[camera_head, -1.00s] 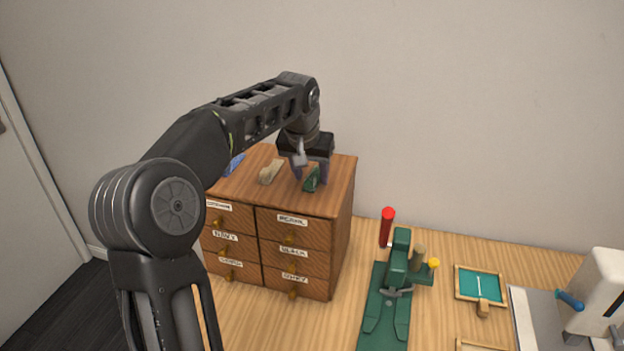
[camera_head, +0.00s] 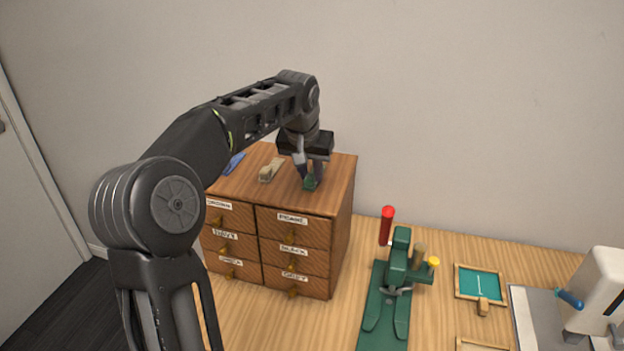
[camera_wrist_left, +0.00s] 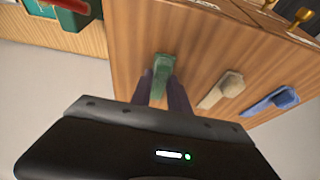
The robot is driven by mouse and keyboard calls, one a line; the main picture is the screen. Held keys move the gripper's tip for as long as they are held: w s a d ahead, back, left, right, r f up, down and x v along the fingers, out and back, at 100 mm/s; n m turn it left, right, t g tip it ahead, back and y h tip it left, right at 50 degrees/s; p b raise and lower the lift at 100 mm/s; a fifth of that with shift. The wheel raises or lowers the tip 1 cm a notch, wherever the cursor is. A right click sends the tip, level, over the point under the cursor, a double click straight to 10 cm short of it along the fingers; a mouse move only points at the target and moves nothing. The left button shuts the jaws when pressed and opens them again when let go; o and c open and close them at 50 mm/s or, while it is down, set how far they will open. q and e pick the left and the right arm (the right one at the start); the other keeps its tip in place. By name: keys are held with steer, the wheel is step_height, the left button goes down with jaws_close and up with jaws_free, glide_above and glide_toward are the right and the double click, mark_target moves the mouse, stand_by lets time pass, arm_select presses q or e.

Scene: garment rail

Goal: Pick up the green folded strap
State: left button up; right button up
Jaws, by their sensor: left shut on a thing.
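The green folded strap (camera_head: 310,183) lies on top of the wooden drawer cabinet (camera_head: 340,172), near its right side. My left gripper (camera_head: 311,178) reaches down from above and is shut on the strap. In the left wrist view the green strap (camera_wrist_left: 162,66) shows between the two fingertips (camera_wrist_left: 163,82), with its far end sticking out past them. Whether the strap is clear of the cabinet top cannot be told. My right gripper is not in view.
A beige folded strap (camera_head: 271,170) and a blue one (camera_head: 234,163) lie to the left on the cabinet top. The cabinet has labelled drawers with brass knobs. A green press (camera_head: 390,300) with a red handle (camera_head: 387,226) stands on the table to the right.

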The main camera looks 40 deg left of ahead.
mark_target(311, 174)
arm_select(q)
steer(key=shift+r, duration=0.1)
jaws_close()
step_height(311, 174, up, 10)
stand_by(0.5)
stand_by(0.5)
